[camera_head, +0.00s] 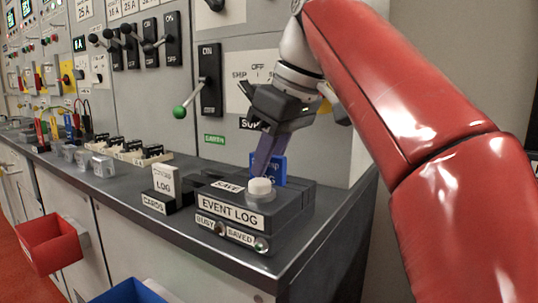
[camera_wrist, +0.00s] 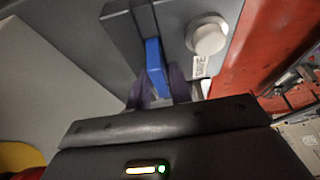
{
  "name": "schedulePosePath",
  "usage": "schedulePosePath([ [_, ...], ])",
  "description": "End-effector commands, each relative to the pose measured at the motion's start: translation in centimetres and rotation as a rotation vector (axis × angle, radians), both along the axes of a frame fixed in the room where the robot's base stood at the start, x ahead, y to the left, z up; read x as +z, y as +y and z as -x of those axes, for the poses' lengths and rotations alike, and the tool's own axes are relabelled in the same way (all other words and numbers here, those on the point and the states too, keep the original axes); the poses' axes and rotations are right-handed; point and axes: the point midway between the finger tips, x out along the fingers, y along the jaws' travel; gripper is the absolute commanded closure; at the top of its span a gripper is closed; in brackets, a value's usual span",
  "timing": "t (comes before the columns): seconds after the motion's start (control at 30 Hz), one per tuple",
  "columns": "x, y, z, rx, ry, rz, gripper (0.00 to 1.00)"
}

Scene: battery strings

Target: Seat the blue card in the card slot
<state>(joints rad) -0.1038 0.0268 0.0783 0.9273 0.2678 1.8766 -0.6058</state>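The blue card (camera_head: 279,168) stands upright behind the white button of the dark event log unit (camera_head: 290,203). In the wrist view the blue card (camera_wrist: 155,62) lies in line with a dark slot (camera_wrist: 147,18) in the unit's top. I cannot tell how deep its lower edge sits. My gripper (camera_head: 264,160) points down from above, its purple fingers in front of the card in the head view. In the wrist view my gripper's fingers (camera_wrist: 160,92) lie close on both sides of the card and appear shut on it.
A white SAVE button (camera_head: 261,188) sits on the unit close to the card. A box marked LOG and CARDS (camera_head: 166,188) stands to the left. A green-knobbed lever (camera_head: 180,111) sticks out of the panel. Red (camera_head: 50,243) and blue (camera_head: 128,293) bins hang below the counter.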

Motion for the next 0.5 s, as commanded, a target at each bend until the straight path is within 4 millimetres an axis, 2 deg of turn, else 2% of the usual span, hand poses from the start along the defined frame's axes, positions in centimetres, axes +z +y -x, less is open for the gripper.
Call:
schedulePosePath([
  [0.03,0.0,0.0,0.0,0.0,0.0,0.0,0.72],
  [0.1,0.1,0.0,0.0,0.0,0.0,0.0,0.63],
  [0.37,0.1,0.0,0.0,0.0,0.0,0.0,0.62],
  [0.5,1.3,-0.3,0.2,-0.001,-0.001,0.0,0.62],
])
